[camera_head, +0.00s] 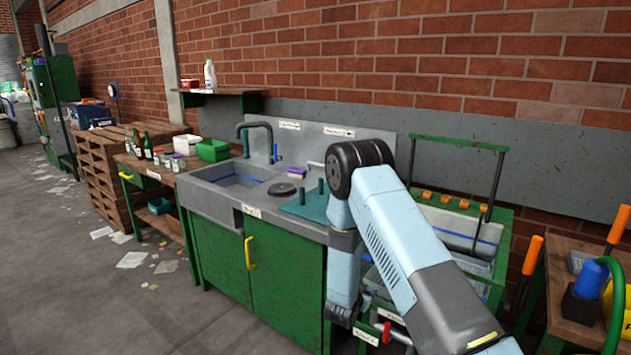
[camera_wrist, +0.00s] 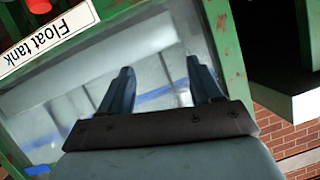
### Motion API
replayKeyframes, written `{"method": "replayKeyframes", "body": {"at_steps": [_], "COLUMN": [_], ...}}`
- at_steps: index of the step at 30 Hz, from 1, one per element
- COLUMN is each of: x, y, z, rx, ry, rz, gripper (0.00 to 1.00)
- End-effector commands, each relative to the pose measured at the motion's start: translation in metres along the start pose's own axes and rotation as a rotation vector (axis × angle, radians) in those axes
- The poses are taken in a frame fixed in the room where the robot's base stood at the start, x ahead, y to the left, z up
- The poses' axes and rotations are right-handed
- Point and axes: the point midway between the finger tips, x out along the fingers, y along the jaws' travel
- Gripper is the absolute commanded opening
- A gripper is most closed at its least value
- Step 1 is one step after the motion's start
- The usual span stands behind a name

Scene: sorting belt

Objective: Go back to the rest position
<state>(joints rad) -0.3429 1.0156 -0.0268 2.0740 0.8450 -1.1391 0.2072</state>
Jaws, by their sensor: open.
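My gripper (camera_wrist: 159,66) is open in the wrist view, its two blue fingers spread apart with nothing between them. It points at the float tank (camera_wrist: 215,20), which has a green frame, clear panels and a white "Float tank" label (camera_wrist: 48,40). I cannot tell how far the fingertips are from the panels. In the head view my pale blue arm is bent, with its elbow raised in front of the tank (camera_head: 503,262). The fingers do not show clearly there.
A grey sink (camera_head: 215,207) on a green cabinet (camera_head: 283,283) stands left of my arm. A brick wall (camera_head: 330,60) closes the back. Floor at the left is open, with scattered papers (camera_head: 131,260).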

Motion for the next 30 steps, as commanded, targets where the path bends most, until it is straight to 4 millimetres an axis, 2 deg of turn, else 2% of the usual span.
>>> {"method": "replayKeyframes", "body": {"at_steps": [1,3,8,17,24,30], "x": [-0.002,-0.006,-0.017,-0.049,-0.087,-0.128], "y": [-0.008,-0.017,-0.033,-0.054,-0.063,-0.06], "z": [-0.016,-0.032,-0.067,-0.131,-0.188,-0.233], "rx": [0.015,0.026,0.043,0.052,0.033,-0.001], "ry": [-0.02,-0.056,-0.126,-0.244,-0.337,-0.409], "rz": [-0.012,-0.03,-0.069,-0.148,-0.224,-0.284], "gripper": [0.64,0.64,0.64,0.64,0.64,0.64]}}
